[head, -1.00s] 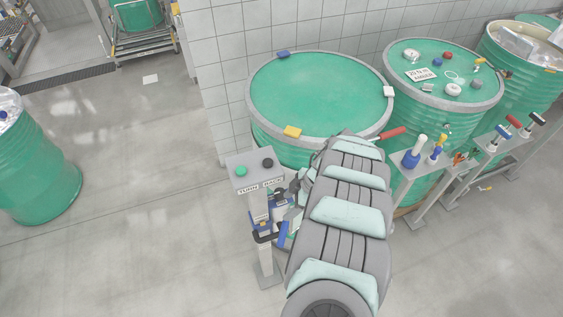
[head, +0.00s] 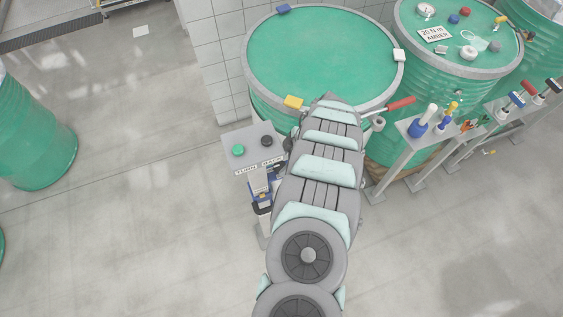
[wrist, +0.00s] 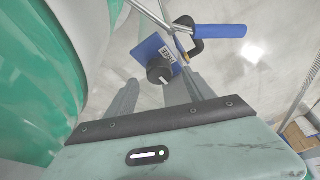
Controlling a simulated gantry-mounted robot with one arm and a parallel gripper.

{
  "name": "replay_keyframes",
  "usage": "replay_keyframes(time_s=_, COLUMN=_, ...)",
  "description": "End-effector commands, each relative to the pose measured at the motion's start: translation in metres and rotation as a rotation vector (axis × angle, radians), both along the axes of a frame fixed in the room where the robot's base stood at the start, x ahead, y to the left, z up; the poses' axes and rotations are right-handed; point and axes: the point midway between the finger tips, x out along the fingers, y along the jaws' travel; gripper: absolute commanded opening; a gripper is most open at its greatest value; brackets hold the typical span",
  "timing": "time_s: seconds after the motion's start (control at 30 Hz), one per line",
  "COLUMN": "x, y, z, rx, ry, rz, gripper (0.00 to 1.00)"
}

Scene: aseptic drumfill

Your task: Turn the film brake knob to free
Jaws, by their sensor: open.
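In the wrist view a black knob (wrist: 160,70) with a pale mark on its face sits on a blue plate (wrist: 148,48) with a small printed label (wrist: 167,54). The label's print is too small to read fully. My gripper (wrist: 165,84) is open, its two grey fingers apart on either side of and below the knob in the picture. Whether they touch it I cannot tell. In the head view my arm hides the gripper and the knob.
A blue-handled lever (wrist: 218,31) lies just beyond the plate. A post carries a box (head: 252,147) with green and black buttons, labelled TURN BACK. A large green drum (head: 322,58) stands behind my arm. A tool rack (head: 420,128) is to the right.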

Motion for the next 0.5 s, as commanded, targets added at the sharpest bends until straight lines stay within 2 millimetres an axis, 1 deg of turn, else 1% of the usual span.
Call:
replay_keyframes(time_s=0.03, x=-0.001, y=0.003, z=-0.007, rx=0.0, ry=0.001, rz=0.002, gripper=0.62)
replay_keyframes(time_s=0.2, x=0.0, y=0.009, z=-0.02, rx=0.0, ry=0.001, rz=0.003, gripper=0.62)
replay_keyframes(time_s=0.33, x=-0.001, y=0.011, z=-0.026, rx=0.001, ry=0.002, rz=0.002, gripper=0.62)
replay_keyframes(time_s=0.5, x=0.0, y=0.012, z=-0.028, rx=0.001, ry=0.001, rz=0.002, gripper=0.62)
